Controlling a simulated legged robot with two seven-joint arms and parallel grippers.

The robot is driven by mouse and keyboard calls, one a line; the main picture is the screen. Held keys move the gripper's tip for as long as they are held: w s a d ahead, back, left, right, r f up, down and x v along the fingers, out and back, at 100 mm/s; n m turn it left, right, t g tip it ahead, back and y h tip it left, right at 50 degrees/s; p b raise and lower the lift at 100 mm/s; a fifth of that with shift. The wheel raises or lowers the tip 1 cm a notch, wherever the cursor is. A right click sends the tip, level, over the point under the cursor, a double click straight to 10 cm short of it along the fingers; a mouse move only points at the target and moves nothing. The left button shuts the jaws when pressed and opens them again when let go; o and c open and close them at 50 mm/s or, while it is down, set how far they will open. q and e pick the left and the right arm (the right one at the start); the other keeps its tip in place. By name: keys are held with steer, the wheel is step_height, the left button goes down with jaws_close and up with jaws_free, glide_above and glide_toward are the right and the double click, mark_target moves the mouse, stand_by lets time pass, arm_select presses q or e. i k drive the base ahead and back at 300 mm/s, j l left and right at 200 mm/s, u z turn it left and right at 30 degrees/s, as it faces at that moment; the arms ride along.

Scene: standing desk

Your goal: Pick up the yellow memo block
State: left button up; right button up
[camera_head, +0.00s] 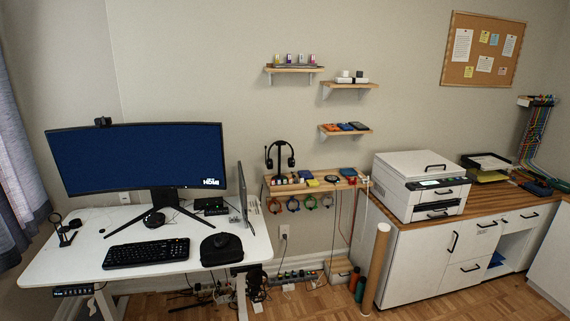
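A small yellow block (313,183), which looks like the memo block, lies on the low wooden wall shelf (293,188) between the desk and the printer cabinet. It sits left of a blue item (332,179) and right of several small red and white items. It is small in the picture, so its exact shape is hard to tell. Neither of my grippers is in view.
A white desk (70,262) with monitor (140,160) and keyboard (147,253) stands at left. A black headset (280,158) stands on the low shelf. A brown tube (376,268) leans by the printer cabinet (415,262). Cables and power strips clutter the floor below.

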mark_target(311, 183)
steer(key=i+l+z, duration=0.2)
steer(key=i+z, duration=0.2)
steer(key=i, duration=0.55)
steer(key=i+j+z, duration=0.1)
steer(key=i+z, duration=0.3)
steer(key=i, duration=0.55)
